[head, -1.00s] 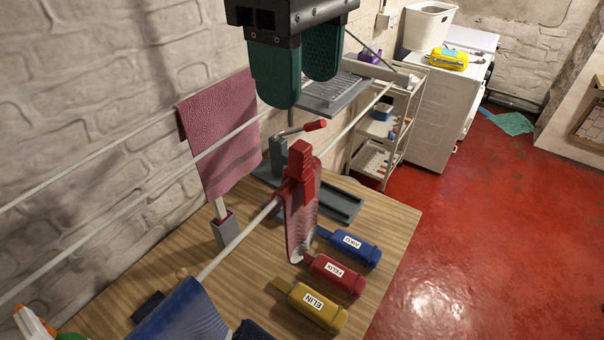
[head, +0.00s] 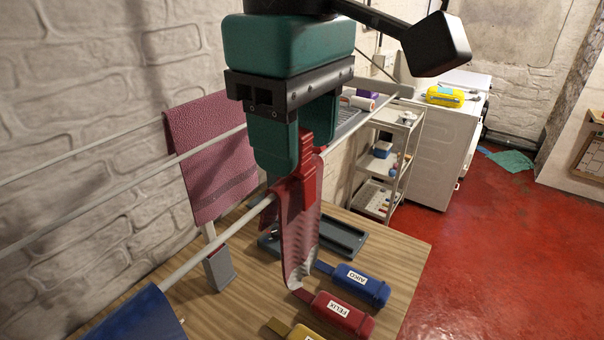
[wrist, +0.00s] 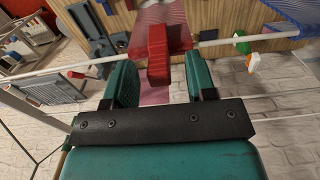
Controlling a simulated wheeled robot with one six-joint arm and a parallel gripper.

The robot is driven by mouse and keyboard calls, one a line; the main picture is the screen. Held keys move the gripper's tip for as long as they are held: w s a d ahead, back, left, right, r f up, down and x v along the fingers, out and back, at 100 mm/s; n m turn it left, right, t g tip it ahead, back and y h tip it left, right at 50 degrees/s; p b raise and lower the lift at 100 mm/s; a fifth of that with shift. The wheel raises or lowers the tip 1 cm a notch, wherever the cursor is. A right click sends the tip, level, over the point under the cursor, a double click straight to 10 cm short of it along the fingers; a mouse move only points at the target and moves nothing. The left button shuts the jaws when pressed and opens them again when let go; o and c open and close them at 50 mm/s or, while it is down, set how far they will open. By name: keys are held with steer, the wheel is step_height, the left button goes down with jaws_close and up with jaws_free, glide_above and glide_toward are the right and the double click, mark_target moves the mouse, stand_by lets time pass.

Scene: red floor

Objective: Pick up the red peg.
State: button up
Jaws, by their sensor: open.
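The red peg (head: 304,175) is clipped upright on the white line, over a red patterned cloth (head: 298,232) that hangs from it. In the wrist view the red peg (wrist: 158,58) stands between the two green fingers, with a gap on each side. My gripper (head: 297,158) is open just above the line, its fingers on either side of the peg's upper part. My gripper's fingers (wrist: 160,68) also show in the wrist view. The left finger hides part of the line in the head view.
A pink towel (head: 212,155) hangs at the left by the wall. A blue cloth (head: 140,318) hangs at the front. Labelled blue (head: 355,285) and red (head: 338,314) tags lie on the wooden table (head: 395,255). A white cart (head: 388,165) stands behind.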

steer(key=shift+r, duration=0.1)
jaws_close()
steer(key=shift+r, duration=0.1)
step_height(320, 180, up, 20)
steer(key=p, duration=1.3)
steer(key=shift+r, duration=2.4)
